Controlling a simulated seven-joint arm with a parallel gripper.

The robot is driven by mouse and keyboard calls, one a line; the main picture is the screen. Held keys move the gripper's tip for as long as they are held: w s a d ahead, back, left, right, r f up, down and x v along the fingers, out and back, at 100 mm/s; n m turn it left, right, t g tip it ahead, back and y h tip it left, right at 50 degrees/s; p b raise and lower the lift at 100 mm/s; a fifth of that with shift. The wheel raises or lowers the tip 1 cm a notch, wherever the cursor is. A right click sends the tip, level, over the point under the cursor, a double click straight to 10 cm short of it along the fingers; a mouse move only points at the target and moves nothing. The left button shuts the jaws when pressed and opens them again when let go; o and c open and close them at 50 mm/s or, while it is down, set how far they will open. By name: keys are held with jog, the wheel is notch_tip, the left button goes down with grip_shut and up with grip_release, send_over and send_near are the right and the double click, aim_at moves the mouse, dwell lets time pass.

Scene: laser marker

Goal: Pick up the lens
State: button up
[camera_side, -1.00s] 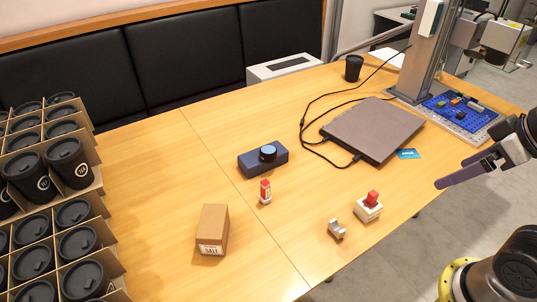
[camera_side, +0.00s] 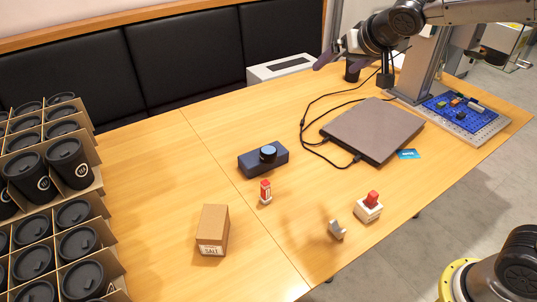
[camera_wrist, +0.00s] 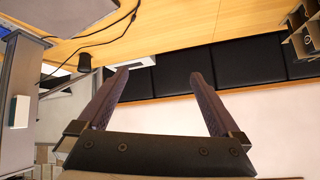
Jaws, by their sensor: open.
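A dark blue box (camera_side: 263,162) lies near the middle of the table in the side view. A round piece (camera_side: 268,153) with a light blue face and a black rim sits at it, and looks like the lens. My gripper (camera_side: 335,63) is raised above the table's back edge, well above and to the right of the box. It is open and empty, with its two purple-grey fingers spread wide in the wrist view (camera_wrist: 160,74). The wrist view does not show the lens.
A red-capped tube (camera_side: 265,192), a salt box (camera_side: 213,230), a red-button block (camera_side: 368,207) and a small grey part (camera_side: 337,230) stand on the table. A laptop (camera_side: 373,130) with cables lies right. A black cup (camera_side: 353,68) stands behind; crated cups (camera_side: 72,163) are left.

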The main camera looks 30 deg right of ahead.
jog(key=w+a+f+n+g, duration=0.1)
jog(key=w+a+f, duration=0.5)
jog(key=w+f, duration=0.45)
jog(key=n+g, duration=0.1)
jog(key=g, duration=0.1)
send_near(268, 150)
jog(key=shift+y, duration=0.3)
jog(key=x, duration=1)
jog(key=shift+d+f, duration=0.1)
jog(key=shift+d, duration=0.2)
jog(key=shift+c, duration=0.2)
jog(key=c, duration=1.4)
grip_shut()
